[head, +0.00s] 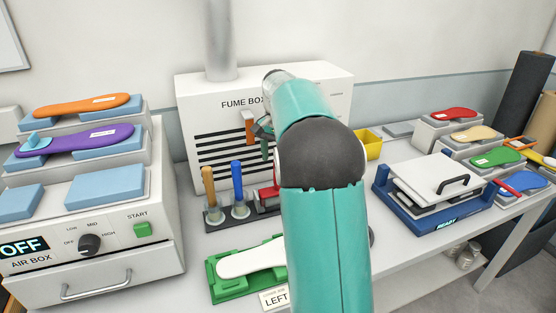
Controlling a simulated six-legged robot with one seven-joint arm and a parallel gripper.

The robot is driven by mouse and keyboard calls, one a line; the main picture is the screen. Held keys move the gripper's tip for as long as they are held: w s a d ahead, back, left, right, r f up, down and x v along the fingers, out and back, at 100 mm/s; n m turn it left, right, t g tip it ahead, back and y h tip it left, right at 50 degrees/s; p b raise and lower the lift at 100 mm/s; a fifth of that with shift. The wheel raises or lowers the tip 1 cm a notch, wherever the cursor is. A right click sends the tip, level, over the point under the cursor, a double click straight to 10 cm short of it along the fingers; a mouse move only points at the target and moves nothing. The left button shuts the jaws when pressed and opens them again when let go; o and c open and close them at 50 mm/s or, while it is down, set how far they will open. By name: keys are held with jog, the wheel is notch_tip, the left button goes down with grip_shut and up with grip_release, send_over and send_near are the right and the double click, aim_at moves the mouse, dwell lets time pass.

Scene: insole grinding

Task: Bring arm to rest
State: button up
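My teal arm (325,240) rises from the bottom centre, bends at a dark elbow and reaches toward the white fume box (325,85). My gripper (263,130) shows only in part, at the left edge of the arm in front of the fume box's slots. The arm hides much of it, and its finger gap cannot be made out. A small orange piece (250,128) shows just left of it; I cannot tell whether they touch.
A green jig (222,288) with a white insole (250,259) lies below. A tool rack (214,217) holds upright handled tools. The air box (110,265) at left reads OFF. A blue press (430,222) stands right, near coloured insoles. A yellow bin (373,150) is behind the arm.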

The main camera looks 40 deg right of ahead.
jog(key=shift+r, duration=0.3)
dwell(0.4)
jog(key=shift+s+a+r, duration=0.1)
jog(key=shift+a+r, duration=0.15)
jog(key=shift+a, duration=0.05)
jog(key=s+a+r+n+t, duration=0.1)
jog(key=s+a+r+n, duration=0.2)
jog(key=s+a, duration=0.35)
jog(key=s+a+r+n+t, duration=0.2)
jog(key=s+a+r+n, duration=0.15)
jog(key=a, duration=0.55)
jog(key=s+a+f+n+t, duration=0.1)
jog(key=s+a+f+n, duration=0.1)
jog(key=s+a, duration=0.3)
jog(key=s+a+f+n+t, duration=0.1)
jog(key=s+a+f+n, duration=0.2)
jog(key=s, duration=0.9)
jog(key=a+f, duration=0.1)
jog(key=a, duration=0.1)
jog(key=shift+a+f+t, duration=0.15)
jog(key=shift+a+t, duration=0.15)
jog(key=shift+a, duration=0.1)
